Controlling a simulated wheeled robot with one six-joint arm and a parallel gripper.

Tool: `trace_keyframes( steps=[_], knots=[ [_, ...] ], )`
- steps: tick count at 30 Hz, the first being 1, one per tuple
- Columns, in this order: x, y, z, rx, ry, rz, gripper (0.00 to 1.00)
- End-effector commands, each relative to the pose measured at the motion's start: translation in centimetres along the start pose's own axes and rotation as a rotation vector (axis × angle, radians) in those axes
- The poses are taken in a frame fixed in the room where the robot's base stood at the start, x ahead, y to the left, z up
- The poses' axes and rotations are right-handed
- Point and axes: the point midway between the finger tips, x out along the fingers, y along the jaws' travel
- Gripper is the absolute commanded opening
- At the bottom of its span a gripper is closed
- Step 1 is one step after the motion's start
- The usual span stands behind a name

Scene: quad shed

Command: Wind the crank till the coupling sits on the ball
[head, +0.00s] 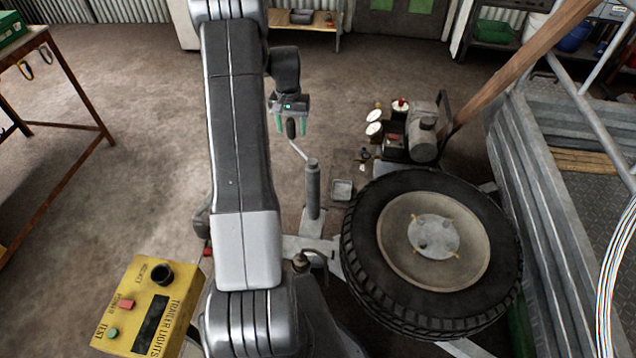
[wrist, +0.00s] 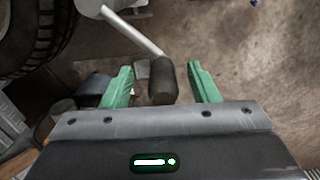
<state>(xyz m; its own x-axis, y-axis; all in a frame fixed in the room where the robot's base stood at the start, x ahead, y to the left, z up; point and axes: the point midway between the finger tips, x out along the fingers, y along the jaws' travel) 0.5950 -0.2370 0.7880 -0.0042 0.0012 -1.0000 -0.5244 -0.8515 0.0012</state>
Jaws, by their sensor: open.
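The crank is a bent metal rod (head: 298,150) on top of a grey upright jack post (head: 312,188), with a dark handle (head: 291,128) at its end. In the wrist view the crank handle (wrist: 163,82) stands between the two green fingers of my gripper (wrist: 160,85), with gaps on both sides. In the head view my gripper (head: 291,124) is at the handle, open. The coupling (head: 301,262) shows low in the head view, partly hidden by my arm. The ball is not clearly visible, so I cannot tell how the coupling sits on it.
A spare wheel (head: 432,250) lies right of the jack post. A small engine or pump (head: 423,132) stands behind it. The metal trailer side (head: 548,200) is at the right. A yellow trailer lights box (head: 150,308) is at the lower left.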

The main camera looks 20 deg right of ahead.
Motion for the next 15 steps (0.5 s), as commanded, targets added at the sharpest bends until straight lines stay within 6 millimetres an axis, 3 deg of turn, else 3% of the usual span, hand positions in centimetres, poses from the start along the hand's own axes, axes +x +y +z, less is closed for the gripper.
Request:
trace_keyframes(
  steps=[5, 15],
  knots=[
    [-0.6, -0.1, 0.0, 0.0, 0.001, -0.001, 0.55],
    [-4.0, -0.1, 0.0, 0.0, 0.002, -0.002, 0.55]
  ],
)
